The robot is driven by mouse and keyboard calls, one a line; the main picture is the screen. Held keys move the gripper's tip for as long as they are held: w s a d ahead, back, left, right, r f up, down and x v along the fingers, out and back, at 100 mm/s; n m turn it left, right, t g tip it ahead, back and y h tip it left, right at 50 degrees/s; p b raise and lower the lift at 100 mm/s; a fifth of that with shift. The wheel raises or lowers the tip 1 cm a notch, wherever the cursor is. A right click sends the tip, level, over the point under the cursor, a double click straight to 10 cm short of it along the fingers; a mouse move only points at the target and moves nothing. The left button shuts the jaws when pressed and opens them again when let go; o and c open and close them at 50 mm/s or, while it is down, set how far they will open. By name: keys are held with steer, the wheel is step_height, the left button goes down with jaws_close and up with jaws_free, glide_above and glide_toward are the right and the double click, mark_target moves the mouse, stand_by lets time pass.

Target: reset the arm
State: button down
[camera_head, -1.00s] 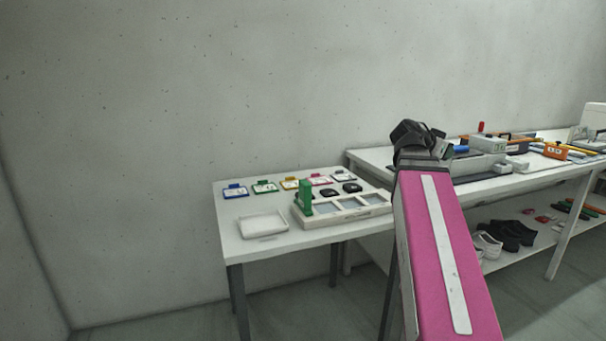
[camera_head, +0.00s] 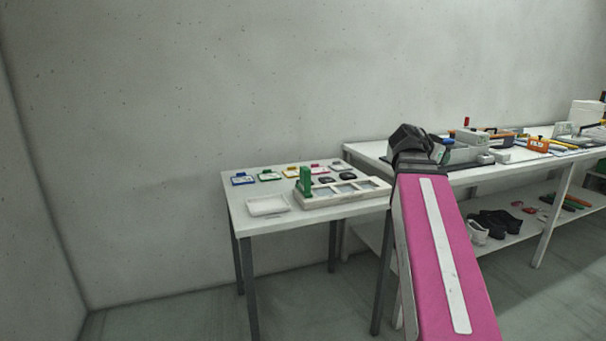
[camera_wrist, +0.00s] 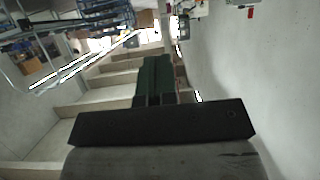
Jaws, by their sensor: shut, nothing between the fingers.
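My arm's pink link rises at the right of the head view, with a dark wrist joint at its top. The fingers are not clearly seen in the head view. The gripper is in the air and touches nothing that I can see.
A small white table (camera_head: 238,212) carries coloured tags, a white tray (camera_head: 267,206) and a framed holder (camera_head: 318,200) with a green block (camera_head: 305,181). Floor at left is clear.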

steer(key=w+a+f+n+g+y, duration=0.1)
steer(key=a+f+n+y, duration=0.3)
steer(key=f, duration=0.9)
steer(key=w+a+f+n+y, duration=0.1)
steer(key=a+f+n+y, duration=0.15)
steer(key=a+f, duration=0.7)
steer(key=s+a+f+n+g+y, duration=0.1)
steer(key=s+a+f+n+y, duration=0.1)
steer(key=f, duration=0.6)
steer(key=s+a+f+n+g+y, duration=0.1)
steer(key=s+a+f, duration=0.3)
steer(key=f, duration=0.4)
steer(key=s+a+f+n+g+y, duration=0.2)
steer(key=s+a+f+n+y, duration=0.1)
steer(key=f, duration=0.6)
steer(key=shift+a+n, duration=0.4)
steer(key=shift+n, duration=0.15)
